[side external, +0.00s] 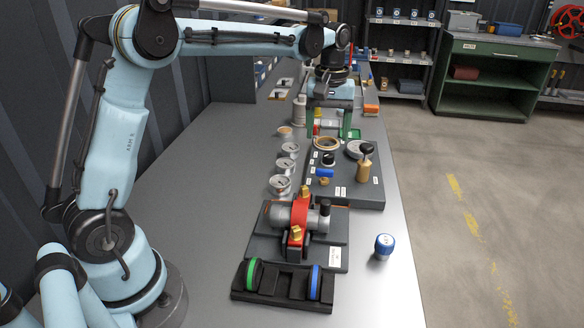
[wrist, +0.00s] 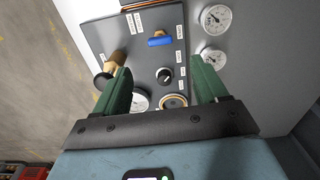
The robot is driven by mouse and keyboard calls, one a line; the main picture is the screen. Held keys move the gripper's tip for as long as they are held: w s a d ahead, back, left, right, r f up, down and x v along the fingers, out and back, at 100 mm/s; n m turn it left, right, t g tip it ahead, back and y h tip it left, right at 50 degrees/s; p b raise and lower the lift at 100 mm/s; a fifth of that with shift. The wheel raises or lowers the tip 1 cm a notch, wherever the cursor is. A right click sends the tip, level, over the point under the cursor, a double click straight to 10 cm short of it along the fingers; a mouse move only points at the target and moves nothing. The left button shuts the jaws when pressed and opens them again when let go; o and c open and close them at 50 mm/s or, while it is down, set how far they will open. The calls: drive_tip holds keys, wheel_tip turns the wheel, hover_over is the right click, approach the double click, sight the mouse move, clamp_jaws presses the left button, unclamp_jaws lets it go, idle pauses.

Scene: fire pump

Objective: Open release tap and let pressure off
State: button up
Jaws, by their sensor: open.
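A brass fitting with a black ball top (side external: 364,165) stands upright on the panel's right side.
Several round gauges (side external: 281,185) line the panel's left side. A red pump-like unit (side external: 300,215) and a black holder with green and blue rings (side external: 283,284) stand nearer the camera. A blue-topped cylinder (side external: 383,246) stands at right. The bench's left side is clear.

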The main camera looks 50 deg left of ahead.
drive_tip(key=shift+r, duration=1)
drive_tip(key=s+d+f+m+t, duration=0.1)
drive_tip(key=s+d+m+t, duration=0.2)
drive_tip(key=s, duration=0.6)
drive_tip(key=s+d+f+m+t, duration=0.2)
drive_tip(key=s+d+m+t, duration=0.1)
drive_tip(key=s+m, duration=0.3)
drive_tip(key=s+t, duration=0.1)
drive_tip(key=s, duration=0.1)
drive_tip(key=shift+s+d+f, duration=0.2)
drive_tip(key=shift+s+f, duration=0.1)
drive_tip(key=shift+s, duration=0.1)
